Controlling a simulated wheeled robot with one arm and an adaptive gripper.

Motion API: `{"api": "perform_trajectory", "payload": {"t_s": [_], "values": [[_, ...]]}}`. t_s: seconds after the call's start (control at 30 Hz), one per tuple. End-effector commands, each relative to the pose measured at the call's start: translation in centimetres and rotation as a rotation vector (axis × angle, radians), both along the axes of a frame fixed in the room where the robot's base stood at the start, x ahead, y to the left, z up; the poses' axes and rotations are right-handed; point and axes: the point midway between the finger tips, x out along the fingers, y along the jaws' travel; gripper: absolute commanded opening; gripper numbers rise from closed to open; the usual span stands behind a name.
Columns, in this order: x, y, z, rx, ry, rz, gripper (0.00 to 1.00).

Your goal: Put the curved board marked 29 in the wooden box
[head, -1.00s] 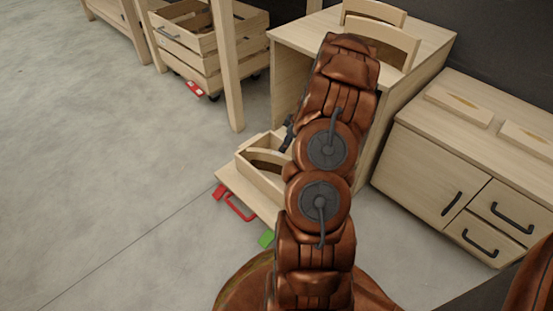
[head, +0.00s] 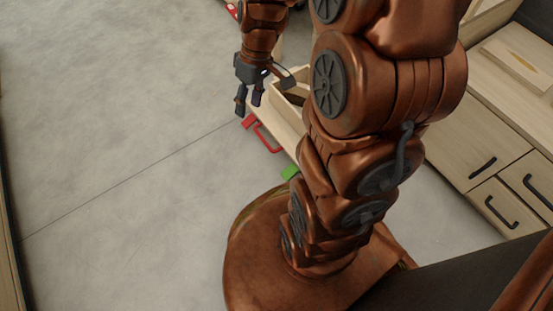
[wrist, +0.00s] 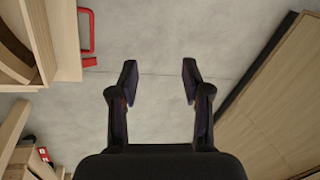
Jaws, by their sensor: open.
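My gripper (head: 248,106) is open and empty, above the bare floor just left of a low wooden platform. Its two fingers (wrist: 160,80) are spread apart in the wrist view with only floor between them. A wooden box (head: 277,104) stands on the platform, right of my gripper and partly hidden by my arm. In the wrist view the box (wrist: 42,40) is cut by the left edge, and a curved wooden piece (wrist: 10,52) shows inside it. I can read no number on it. I cannot identify the board marked 29 in the current views.
The platform carries a red handle (head: 266,139) and a green part (head: 290,172). A drawer cabinet (head: 490,150) stands at right. Wooden furniture (wrist: 275,95) borders the wrist view's right side. The floor (head: 120,130) left of my gripper is clear.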

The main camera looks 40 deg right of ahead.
Motion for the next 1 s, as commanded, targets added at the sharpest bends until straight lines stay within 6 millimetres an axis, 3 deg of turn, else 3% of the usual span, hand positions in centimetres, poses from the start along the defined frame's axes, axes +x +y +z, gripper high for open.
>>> {"api": "perform_trajectory", "payload": {"t_s": [0.1,0.3,0.6,0.77,1.0], "values": [[-3.5,2.6,1.5,-0.040,0.059,-0.020,0.48],[-9.6,5.1,3.2,-0.132,0.154,-0.083,0.48],[-17.4,5.9,4.4,-0.272,0.240,-0.197,0.48],[-19.0,5.8,4.6,-0.306,0.253,-0.228,0.48],[-19.2,5.8,4.6,-0.311,0.256,-0.235,0.48]]}}
